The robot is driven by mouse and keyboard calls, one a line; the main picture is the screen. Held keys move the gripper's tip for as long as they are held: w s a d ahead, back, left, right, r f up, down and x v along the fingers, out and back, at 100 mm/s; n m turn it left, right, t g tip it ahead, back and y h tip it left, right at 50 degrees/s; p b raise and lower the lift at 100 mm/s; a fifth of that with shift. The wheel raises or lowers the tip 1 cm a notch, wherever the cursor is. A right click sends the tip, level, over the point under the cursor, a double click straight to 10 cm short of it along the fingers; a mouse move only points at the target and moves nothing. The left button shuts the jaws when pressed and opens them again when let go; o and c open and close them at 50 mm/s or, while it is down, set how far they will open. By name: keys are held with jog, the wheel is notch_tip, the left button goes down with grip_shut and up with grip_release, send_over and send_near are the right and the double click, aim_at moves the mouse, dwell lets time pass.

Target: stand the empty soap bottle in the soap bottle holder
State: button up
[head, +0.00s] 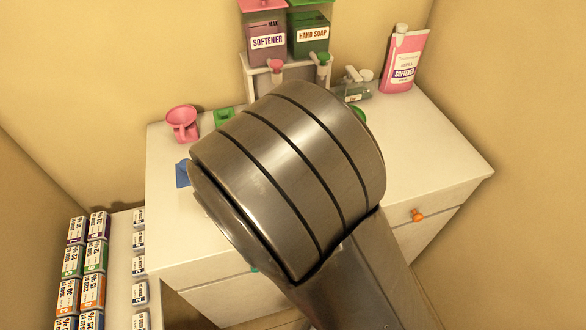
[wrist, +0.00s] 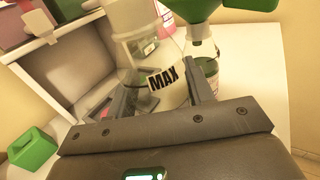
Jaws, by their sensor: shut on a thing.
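My gripper (wrist: 163,92) is shut on a clear, empty-looking bottle marked MAX (wrist: 138,60), which I take as the empty soap bottle. One finger is on each side of it. Its base is hidden behind my gripper, so I cannot tell whether it touches the counter. In the head view my arm hides both bottle and fingers. A small green block with a recess (head: 225,117), apparently the soap bottle holder, sits on the counter at the back left. A green block also shows at lower left in the wrist view (wrist: 32,150).
A green funnel (wrist: 195,12) sits over a bottle with green contents (wrist: 206,70), close right of the held bottle. A dispenser stand (head: 285,70) carries softener and hand soap tanks.

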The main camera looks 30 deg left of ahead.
jog(key=w+a+r+n+y, duration=0.3)
jog(key=a+r+n+y, duration=0.15)
jog(key=y, duration=0.25)
jog(key=shift+s+d+f, duration=0.1)
jog(key=shift+d+f, duration=0.05)
jog(key=shift+f, duration=1.35)
jog(key=shift+d+f, duration=0.15)
jog(key=shift+f, duration=1.4)
jog(key=shift+s+d+f, duration=0.1)
jog(key=shift+d+f, duration=0.05)
jog(key=shift+f, duration=1.35)
jog(key=shift+f, duration=0.15)
jog(key=o, duration=1)
jog(key=s, duration=0.4)
jog(key=s+d, duration=0.1)
jog(key=s, duration=0.2)
jog(key=s+d, duration=0.1)
jog(key=s, duration=0.3)
jog(key=shift+s+d, duration=0.15)
jog(key=shift+s, duration=0.2)
jog(key=shift+r, duration=0.2)
